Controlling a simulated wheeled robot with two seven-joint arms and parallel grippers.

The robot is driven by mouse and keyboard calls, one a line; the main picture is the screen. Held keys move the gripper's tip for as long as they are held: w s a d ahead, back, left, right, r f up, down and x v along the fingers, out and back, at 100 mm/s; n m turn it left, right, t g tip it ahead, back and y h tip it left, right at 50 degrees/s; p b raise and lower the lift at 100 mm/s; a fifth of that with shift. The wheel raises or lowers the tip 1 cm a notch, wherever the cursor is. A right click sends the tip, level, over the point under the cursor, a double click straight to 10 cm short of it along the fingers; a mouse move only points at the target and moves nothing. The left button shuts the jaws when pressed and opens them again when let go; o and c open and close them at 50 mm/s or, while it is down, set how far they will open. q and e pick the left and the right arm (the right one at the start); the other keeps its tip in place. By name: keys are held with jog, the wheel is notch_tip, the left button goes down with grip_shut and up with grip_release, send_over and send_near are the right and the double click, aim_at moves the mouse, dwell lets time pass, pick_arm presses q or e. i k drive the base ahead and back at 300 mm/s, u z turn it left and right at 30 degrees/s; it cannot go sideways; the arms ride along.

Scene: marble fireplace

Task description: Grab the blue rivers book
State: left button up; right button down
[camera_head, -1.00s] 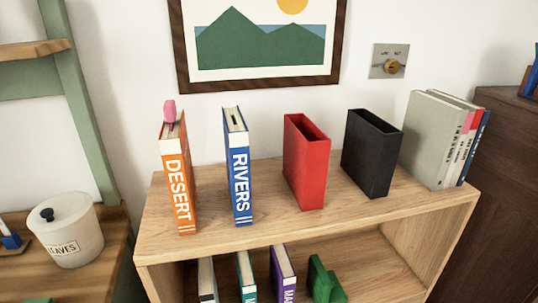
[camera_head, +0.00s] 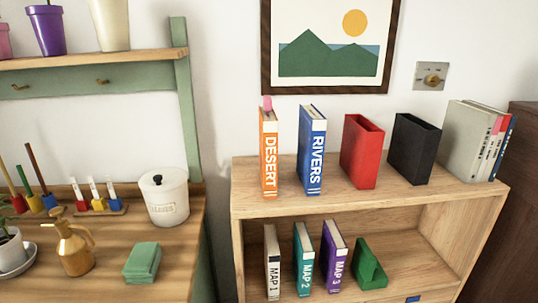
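The blue book with RIVERS in white letters on its spine (camera_head: 312,152) stands upright on the top of the wooden bookcase. The orange DESERT book (camera_head: 269,155) stands upright just to its left, with a pink piece showing at its top. A red open-topped holder (camera_head: 362,153) stands to the right of the blue book, with a gap between them. Neither of my grippers shows in the head view.
A black holder (camera_head: 414,150) and a row of grey and other books (camera_head: 472,142) stand farther right on the bookcase top (camera_head: 400,198). Map books (camera_head: 303,260) and a green object (camera_head: 368,266) are on the shelf below. A workbench (camera_head: 110,275) with a white jar (camera_head: 165,198) stands left.

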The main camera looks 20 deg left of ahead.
aim_at(312, 123)
jog(key=u, duration=0.4)
jog(key=i, duration=0.5)
jog(key=k, duration=0.5)
jog(key=z, duration=1.65)
jog(key=i, duration=0.75)
jog(key=u, duration=0.9)
